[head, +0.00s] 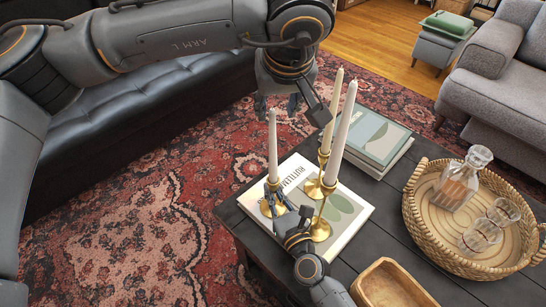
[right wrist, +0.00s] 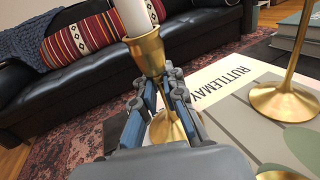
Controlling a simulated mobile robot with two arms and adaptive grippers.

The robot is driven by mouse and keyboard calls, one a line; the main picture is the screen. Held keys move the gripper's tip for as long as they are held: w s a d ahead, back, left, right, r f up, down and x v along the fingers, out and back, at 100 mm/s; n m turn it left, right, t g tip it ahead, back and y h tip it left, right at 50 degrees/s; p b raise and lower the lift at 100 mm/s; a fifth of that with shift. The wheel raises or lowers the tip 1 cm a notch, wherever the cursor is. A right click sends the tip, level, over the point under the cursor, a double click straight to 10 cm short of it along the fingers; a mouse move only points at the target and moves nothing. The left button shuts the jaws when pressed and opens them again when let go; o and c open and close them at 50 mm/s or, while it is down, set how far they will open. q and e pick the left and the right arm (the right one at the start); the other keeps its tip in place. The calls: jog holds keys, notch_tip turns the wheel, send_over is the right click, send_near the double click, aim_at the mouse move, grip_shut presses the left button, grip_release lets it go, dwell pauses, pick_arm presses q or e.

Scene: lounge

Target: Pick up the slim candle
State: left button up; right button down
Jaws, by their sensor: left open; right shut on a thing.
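Three slim cream candles stand upright in brass holders: a left one (head: 272,145), a rear one (head: 335,108) and a front one (head: 347,130). My right gripper (head: 275,207) is shut on the left candle's brass holder (right wrist: 148,57), around its stem below the cup. The right wrist view shows its fingers (right wrist: 165,100) there and the candle's lower end (right wrist: 135,15) above. I cannot tell whether that holder's base touches the book. My left gripper (head: 290,108) is open and empty, above and behind the left candle, near the rear candle.
The holders are over a white book (head: 350,222) on the dark coffee table (head: 390,205). Stacked books (head: 375,138) lie behind. A wicker tray (head: 418,225) with a decanter (head: 462,180) and glasses (head: 480,237) is right. A wooden bowl (head: 395,288) is in front.

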aim_at(274, 116)
pick_arm(q)
jog(key=x, duration=0.5)
jog(key=shift+s+a, duration=0.1)
jog(key=shift+a, duration=0.1)
grip_shut()
